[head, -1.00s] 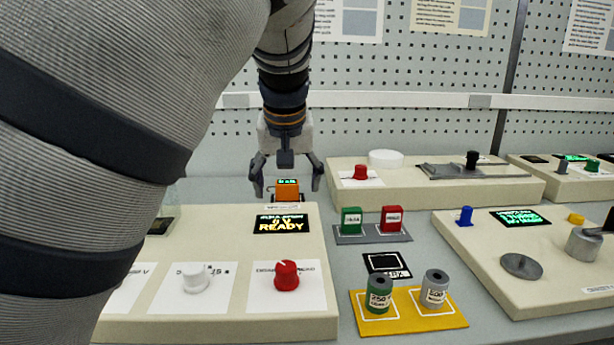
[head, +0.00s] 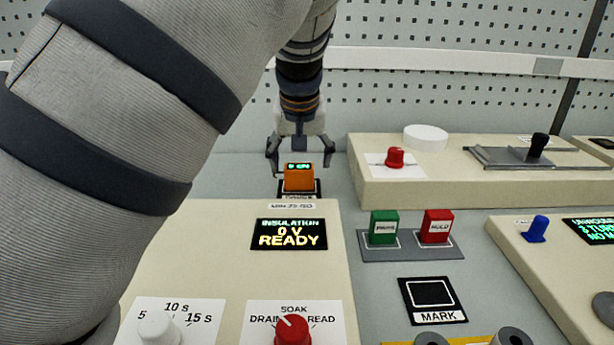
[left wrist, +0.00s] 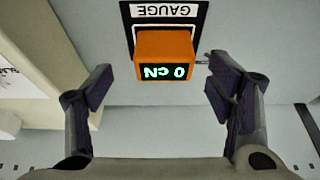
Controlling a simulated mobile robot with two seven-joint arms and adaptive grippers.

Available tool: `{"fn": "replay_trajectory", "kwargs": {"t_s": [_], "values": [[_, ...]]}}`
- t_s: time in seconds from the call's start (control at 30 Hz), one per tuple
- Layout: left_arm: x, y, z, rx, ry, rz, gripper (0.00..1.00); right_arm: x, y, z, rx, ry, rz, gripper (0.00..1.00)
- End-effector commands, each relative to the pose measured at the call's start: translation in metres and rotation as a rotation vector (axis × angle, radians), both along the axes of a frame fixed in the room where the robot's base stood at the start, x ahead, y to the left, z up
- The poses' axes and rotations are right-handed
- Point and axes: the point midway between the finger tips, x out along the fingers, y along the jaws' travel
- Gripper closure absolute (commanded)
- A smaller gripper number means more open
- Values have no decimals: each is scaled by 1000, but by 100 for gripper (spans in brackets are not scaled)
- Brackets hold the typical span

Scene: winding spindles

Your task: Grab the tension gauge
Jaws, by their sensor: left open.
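The tension gauge (head: 299,178) is a small orange block with a green lit display on a dark pad, behind the insulation console. In the left wrist view the gauge (left wrist: 164,56) sits at the upper middle, its display reading "0 cN" upside down, beside a "GAUGE" label (left wrist: 165,11). My left gripper (head: 300,170) is open, pointing down at the gauge, with a finger toward each side. In the left wrist view the left gripper's fingers (left wrist: 160,85) are well apart, with gaps between them and the gauge. My right gripper is not in view.
The insulation console (head: 215,225) with its "READY" display stands in front of the gauge. A green block (head: 383,228) and a red block (head: 436,227) stand on a grey plate to the right. A raised console (head: 440,185) with a red knob stands at the back right.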

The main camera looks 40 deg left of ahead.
Motion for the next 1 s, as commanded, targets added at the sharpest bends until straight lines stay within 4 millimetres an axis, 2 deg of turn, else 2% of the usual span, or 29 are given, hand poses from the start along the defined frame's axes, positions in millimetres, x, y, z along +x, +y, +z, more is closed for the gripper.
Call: {"fn": "replay_trajectory", "kwargs": {"t_s": [0.1, 0.2, 0.47, 0.57, 0.73, 1.0], "values": [[5, 9, -24, 0, 6, 2, 25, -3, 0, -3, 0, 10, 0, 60], [10, 14, -39, -1, 3, 1, 25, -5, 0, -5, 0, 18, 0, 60], [12, 16, -42, 2, -4, 1, 25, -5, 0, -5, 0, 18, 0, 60], [12, 16, -42, 1, -3, 1, 43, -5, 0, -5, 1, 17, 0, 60], [12, 16, -42, 1, -3, 1, 82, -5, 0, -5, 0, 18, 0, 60], [12, 16, -41, 1, -3, 1, 83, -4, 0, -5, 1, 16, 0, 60]]}}
